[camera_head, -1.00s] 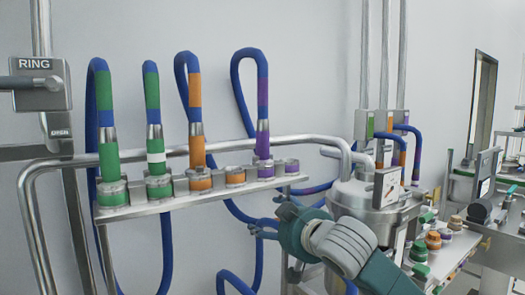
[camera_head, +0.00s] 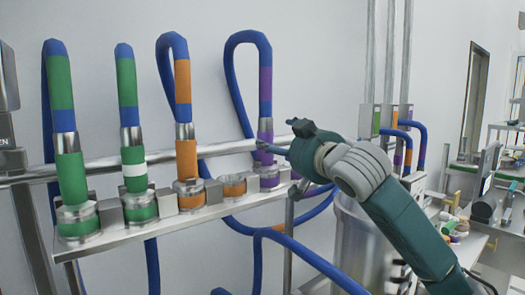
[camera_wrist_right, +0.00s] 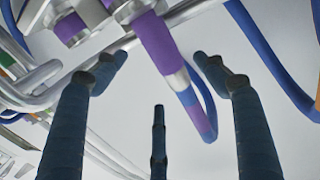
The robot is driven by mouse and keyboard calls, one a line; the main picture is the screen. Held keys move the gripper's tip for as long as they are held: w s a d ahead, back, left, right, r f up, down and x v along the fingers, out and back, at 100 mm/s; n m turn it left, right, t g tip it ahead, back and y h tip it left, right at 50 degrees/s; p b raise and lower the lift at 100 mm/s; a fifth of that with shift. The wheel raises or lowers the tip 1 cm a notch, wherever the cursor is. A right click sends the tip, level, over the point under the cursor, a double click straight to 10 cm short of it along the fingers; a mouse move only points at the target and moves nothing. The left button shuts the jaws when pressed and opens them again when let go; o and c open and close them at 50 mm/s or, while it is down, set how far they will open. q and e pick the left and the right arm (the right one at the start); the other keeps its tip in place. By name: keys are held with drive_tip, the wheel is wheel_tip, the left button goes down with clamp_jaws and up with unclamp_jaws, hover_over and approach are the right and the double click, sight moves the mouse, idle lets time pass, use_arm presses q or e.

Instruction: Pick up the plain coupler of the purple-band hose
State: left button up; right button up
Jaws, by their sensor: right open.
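The purple-band hose (camera_head: 265,85) loops above the rack, blue with a purple band. Its coupler (camera_head: 265,130), silver over plain purple, stands upright at a purple-ringed port on the rack. My right gripper (camera_head: 283,137) is just right of this coupler, its fingers pointing left. In the right wrist view the purple coupler (camera_wrist_right: 156,42) runs from the top centre towards the open fingers (camera_wrist_right: 160,80), with the silver part between the fingertips in the picture. The fingers do not close on it; contact cannot be told. My left gripper is not in view.
The metal rack (camera_head: 110,239) also holds two green-band hoses (camera_head: 61,85) (camera_head: 126,85) and an orange-band hose (camera_head: 182,80). An empty orange port (camera_head: 234,188) lies beside the purple one. A rail (camera_head: 225,149) runs behind the couplers. A steel vessel (camera_head: 360,245) stands right.

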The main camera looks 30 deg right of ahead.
sight(272, 137)
drive_tip(key=shift+w+d+r+p, duration=0.1)
drive_tip(key=shift+w+p, duration=0.15)
drive_tip(key=shift+w, duration=0.35)
drive_tip(key=shift+w+d+r+p, duration=0.1)
drive_tip(key=shift+w+p, duration=0.1)
drive_tip(key=shift+w, duration=0.4)
drive_tip(key=shift+w+d+r+p, duration=0.1)
drive_tip(key=shift+w+p, duration=0.7)
drive_tip(key=shift+w, duration=0.25)
drive_tip(key=w, duration=0.1)
drive_tip(key=w+p, duration=0.1)
drive_tip(key=w, duration=0.1)
drive_tip(key=shift+d, duration=0.25)
drive_tip(key=shift+w+f, duration=0.15)
drive_tip(key=shift+f, duration=0.05)
drive_tip(key=c, duration=1.3)
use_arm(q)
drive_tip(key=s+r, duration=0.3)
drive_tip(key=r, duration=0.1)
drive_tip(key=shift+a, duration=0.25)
use_arm(e)
drive_tip(key=shift+c, duration=1.1)
drive_tip(key=shift+r, duration=0.15)
